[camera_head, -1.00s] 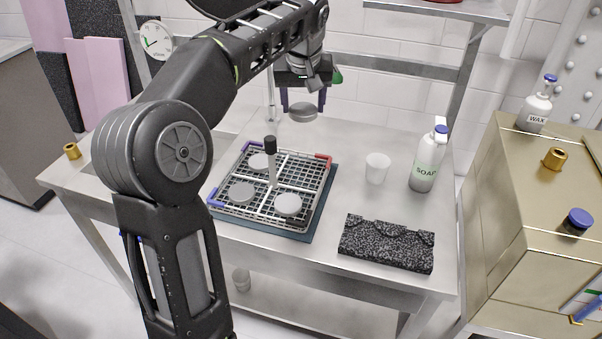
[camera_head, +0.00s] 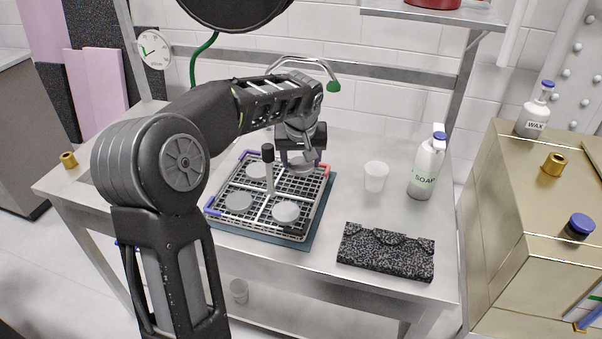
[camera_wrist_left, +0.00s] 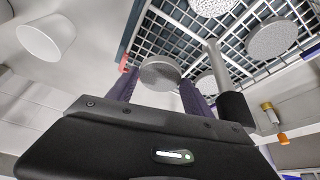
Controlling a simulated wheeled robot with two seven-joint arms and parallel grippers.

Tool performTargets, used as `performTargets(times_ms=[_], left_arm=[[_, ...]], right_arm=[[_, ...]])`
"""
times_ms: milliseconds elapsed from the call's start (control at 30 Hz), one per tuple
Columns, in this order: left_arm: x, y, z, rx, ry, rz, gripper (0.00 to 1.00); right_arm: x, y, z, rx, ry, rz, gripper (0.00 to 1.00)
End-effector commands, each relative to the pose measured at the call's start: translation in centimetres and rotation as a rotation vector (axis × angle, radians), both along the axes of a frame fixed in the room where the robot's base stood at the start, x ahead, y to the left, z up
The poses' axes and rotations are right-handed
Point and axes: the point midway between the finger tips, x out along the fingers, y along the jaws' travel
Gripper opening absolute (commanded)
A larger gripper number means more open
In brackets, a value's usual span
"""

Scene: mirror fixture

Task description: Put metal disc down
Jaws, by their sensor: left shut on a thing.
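My left gripper (camera_head: 302,158) is over the far right compartment of a square wire rack (camera_head: 262,222). It is shut on a grey round metal disc (camera_head: 302,166). In the left wrist view the held disc (camera_wrist_left: 160,72) sits between the two dark purple fingers, with the rack grid (camera_wrist_left: 190,40) behind it. Whether the disc touches the grid is unclear. Other discs lie at far left (camera_head: 256,170), near left (camera_head: 238,202) and near right (camera_head: 285,212). My right gripper is not in view.
A black-topped post (camera_head: 268,165) rises from the rack's middle, close left of the gripper. A white cup (camera_head: 375,176), a soap bottle (camera_head: 427,168) and a black speckled block (camera_head: 386,250) stand to the right. The metal table (camera_head: 335,215) has bare room between them.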

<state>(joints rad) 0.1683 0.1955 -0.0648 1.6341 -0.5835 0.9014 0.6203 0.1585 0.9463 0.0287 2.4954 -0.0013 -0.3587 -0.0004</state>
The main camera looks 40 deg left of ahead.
Motion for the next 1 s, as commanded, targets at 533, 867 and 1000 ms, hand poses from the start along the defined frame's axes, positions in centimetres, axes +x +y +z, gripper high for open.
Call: performTargets(times_ms=[533,867,1000], left_arm=[[0.0,0.0,-4.4,0.000,-0.001,0.001,0.00],[0.0,0.0,-4.8,0.000,-0.001,0.000,0.00],[0.0,0.0,-4.8,0.000,0.000,0.000,0.68]], right_arm=[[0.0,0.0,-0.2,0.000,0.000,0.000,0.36],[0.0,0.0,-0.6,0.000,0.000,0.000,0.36],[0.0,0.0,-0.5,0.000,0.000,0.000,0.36]])
